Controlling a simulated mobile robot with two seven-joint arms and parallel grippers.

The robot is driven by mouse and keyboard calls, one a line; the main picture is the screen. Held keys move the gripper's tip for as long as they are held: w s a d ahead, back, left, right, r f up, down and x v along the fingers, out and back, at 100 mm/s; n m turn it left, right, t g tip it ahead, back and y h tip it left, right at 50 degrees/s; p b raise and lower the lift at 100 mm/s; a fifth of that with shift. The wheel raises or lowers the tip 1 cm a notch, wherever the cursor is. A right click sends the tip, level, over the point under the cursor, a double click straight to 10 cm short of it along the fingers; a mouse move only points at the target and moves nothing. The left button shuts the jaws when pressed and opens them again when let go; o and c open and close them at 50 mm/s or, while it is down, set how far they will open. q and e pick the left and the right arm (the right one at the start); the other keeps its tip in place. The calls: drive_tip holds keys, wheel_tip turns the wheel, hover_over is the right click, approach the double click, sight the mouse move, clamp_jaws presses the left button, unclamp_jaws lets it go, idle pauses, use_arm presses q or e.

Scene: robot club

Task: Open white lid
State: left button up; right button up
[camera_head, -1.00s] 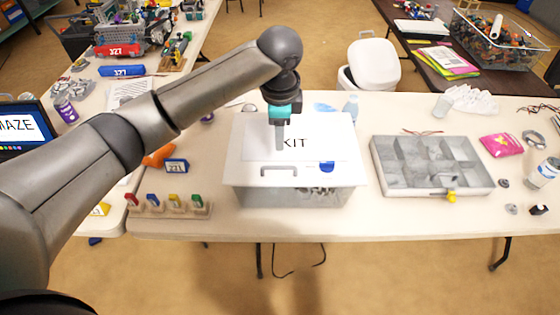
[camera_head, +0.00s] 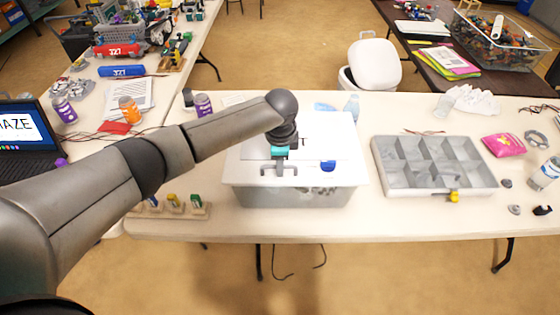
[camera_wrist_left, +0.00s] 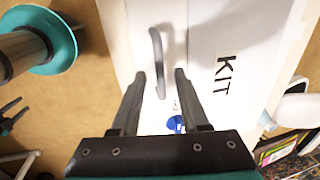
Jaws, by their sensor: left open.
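A clear box (camera_head: 310,196) with a flat white lid (camera_head: 345,172) stands on the white table. The lid lies closed on the box and bears a paper marked KIT, which also shows in the left wrist view (camera_wrist_left: 235,60). A grey handle (camera_head: 279,171) sits near the lid's front edge and also shows in the left wrist view (camera_wrist_left: 157,62). My left gripper (camera_head: 279,163) points down just over the handle. In the left wrist view its fingers (camera_wrist_left: 168,78) are apart, with the handle's end between them. Contact cannot be told.
A grey compartment tray (camera_head: 435,188) stands right of the box. A block holder (camera_head: 172,210) with coloured pieces is to the left. A blue piece (camera_head: 328,166) lies on the lid. A clear bottle (camera_head: 352,106) stands behind the box. The table front between box and tray is clear.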

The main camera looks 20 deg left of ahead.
use_arm(q)
drive_tip(key=shift+c, duration=0.3)
clamp_jaws()
idle(1.1)
